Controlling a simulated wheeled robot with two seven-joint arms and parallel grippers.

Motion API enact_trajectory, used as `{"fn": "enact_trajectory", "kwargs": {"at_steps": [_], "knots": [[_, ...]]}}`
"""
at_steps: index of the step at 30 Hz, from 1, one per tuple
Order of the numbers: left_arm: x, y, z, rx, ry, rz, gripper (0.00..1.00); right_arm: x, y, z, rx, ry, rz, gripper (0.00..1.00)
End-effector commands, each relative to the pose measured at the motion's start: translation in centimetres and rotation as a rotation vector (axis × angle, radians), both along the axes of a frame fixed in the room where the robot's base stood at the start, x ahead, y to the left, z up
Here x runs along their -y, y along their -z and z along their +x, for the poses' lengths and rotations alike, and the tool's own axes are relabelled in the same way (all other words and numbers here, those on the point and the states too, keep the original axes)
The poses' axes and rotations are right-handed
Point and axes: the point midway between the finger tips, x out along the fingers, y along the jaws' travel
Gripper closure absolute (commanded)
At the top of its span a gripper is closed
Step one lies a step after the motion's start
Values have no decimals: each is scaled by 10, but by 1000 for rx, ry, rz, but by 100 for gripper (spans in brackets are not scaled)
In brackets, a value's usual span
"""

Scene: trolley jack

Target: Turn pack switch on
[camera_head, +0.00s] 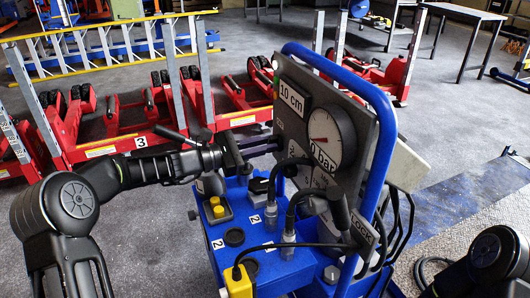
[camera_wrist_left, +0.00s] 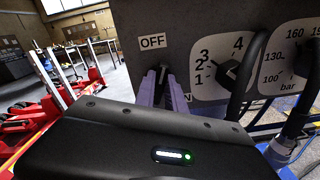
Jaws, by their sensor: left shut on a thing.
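The blue trolley jack pack (camera_head: 243,209) has a grey upright panel (camera_head: 372,98) with a gauge, knobs and labels. My left gripper (camera_head: 277,146) reaches the left part of this panel from the left. In the left wrist view its two fingers (camera_wrist_left: 166,82) point at the panel just below the OFF label (camera_wrist_left: 153,41). They are shut on a small dark part, apparently the pack switch (camera_wrist_left: 162,71), mostly hidden between them. I cannot tell the switch's exact position. My right gripper is out of view; only part of the right arm shows at lower right.
A numbered dial knob (camera_wrist_left: 228,74) sits just right of the fingers. Black cables and connectors (camera_head: 289,228) stand on the blue top, beside a yellow-buttoned box (camera_head: 217,210). A blue tube frame (camera_head: 377,165) edges the panel. Red jacks (camera_head: 110,131) stand behind.

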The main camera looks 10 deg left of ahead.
Motion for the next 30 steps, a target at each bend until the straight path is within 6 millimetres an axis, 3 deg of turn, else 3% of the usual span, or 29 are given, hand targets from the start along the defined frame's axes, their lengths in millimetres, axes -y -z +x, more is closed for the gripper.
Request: {"fn": "enact_trajectory", "kwargs": {"at_steps": [1, 9, 22, 30], "knots": [[0, 7, 0, 37, -2, 24, 100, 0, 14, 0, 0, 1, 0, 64], [1, 9, -2, 251, 0, 168, 100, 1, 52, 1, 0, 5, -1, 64], [3, 12, -4, 590, 0, 396, 100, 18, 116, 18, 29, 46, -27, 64], [3, 13, -4, 795, 0, 535, 100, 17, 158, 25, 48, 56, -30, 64]]}}
